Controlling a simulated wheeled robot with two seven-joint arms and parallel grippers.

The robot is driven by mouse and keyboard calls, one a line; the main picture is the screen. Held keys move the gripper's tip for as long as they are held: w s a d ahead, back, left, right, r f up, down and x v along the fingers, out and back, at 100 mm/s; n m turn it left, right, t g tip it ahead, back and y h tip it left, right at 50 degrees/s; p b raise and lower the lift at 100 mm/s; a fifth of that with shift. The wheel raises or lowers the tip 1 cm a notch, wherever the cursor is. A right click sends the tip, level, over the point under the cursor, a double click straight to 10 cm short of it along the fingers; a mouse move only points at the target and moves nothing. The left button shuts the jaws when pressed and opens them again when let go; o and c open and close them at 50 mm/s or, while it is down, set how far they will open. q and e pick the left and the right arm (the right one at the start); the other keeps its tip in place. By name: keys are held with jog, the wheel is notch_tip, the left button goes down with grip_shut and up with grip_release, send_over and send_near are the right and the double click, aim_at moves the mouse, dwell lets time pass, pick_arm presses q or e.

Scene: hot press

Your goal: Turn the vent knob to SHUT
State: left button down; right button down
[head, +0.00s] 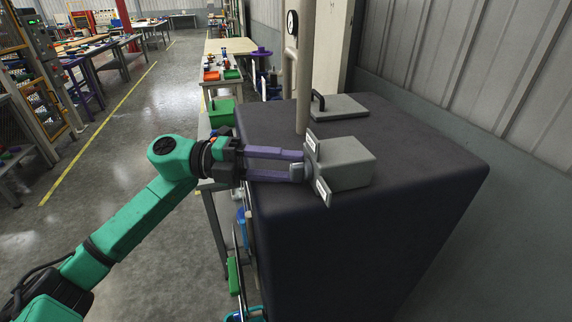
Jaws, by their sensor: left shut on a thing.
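The vent knob (308,172) is a small grey part on the left face of a grey box (348,163). The box sits on top of a large dark cabinet (420,150). A flat grey plate with pale label patches (322,191) stands at the knob. I cannot read the labels from here. My left gripper (298,165) reaches in from the left with two long purple fingers, shut on the knob. The fingertips partly cover the knob, so its exact angle is hard to tell. My right gripper is not in view.
A grey lid with a black handle (340,106) lies farther back on the cabinet. A corrugated wall stands close on the right. The floor at left is open.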

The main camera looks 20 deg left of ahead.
pick_arm(q)
jog(key=shift+d+f, duration=0.2)
jog(key=shift+f, duration=0.05)
dwell(0.7)
jog(key=shift+c, duration=2.2)
grip_release()
jog(key=shift+a, duration=0.1)
